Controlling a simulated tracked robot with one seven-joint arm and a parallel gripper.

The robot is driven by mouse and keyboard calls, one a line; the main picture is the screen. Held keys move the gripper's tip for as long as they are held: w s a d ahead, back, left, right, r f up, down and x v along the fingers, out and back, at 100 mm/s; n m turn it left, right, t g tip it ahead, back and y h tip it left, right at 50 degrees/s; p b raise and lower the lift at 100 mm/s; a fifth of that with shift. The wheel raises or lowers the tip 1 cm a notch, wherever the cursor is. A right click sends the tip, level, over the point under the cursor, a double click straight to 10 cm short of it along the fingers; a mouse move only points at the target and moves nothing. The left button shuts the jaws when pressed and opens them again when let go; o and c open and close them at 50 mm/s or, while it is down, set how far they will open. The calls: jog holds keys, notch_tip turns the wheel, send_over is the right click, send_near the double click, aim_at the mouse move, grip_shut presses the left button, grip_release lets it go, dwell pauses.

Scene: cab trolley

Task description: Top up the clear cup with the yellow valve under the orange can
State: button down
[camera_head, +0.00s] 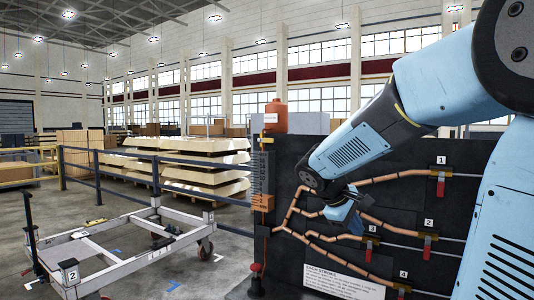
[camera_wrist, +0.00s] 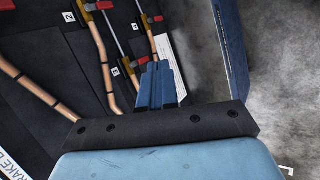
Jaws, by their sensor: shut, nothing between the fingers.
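The orange can (camera_head: 275,116) stands at the top left corner of the dark panel in the head view. A small yellow piece (camera_head: 268,140), which looks like the valve, shows just below it. The can and valve are outside the wrist view.
The dark panel (camera_head: 300,250) carries copper pipes (camera_head: 385,180) and several red-handled valves (camera_head: 440,187) with numbered tags. An orange block (camera_head: 262,202) and a red knob (camera_head: 257,267) are on its left edge. A grey trolley (camera_head: 110,250) stands at left, before a railing (camera_head: 125,172).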

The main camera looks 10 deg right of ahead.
jog(key=w+d+r+n+h, duration=0.1)
jog(key=w+d+n+h, duration=0.15)
jog(key=w, duration=0.35)
jog(key=w+d+r+n+h, duration=0.1)
jog(key=w+n+h, duration=0.1)
jog(key=w+h, duration=0.35)
jog(key=n+t+h, duration=0.4)
jog(key=n+t, duration=1.3)
send_near(265, 140)
jog(key=f, duration=0.1)
jog(key=s+f, duration=0.1)
jog(key=f, duration=0.1)
jog(key=s+f, duration=0.1)
jog(key=shift+s+d+f, duration=0.2)
jog(key=shift+f, duration=0.05)
jog(key=x, duration=1)
jog(key=shift+a+t, duration=0.2)
jog(key=shift+t, duration=0.2)
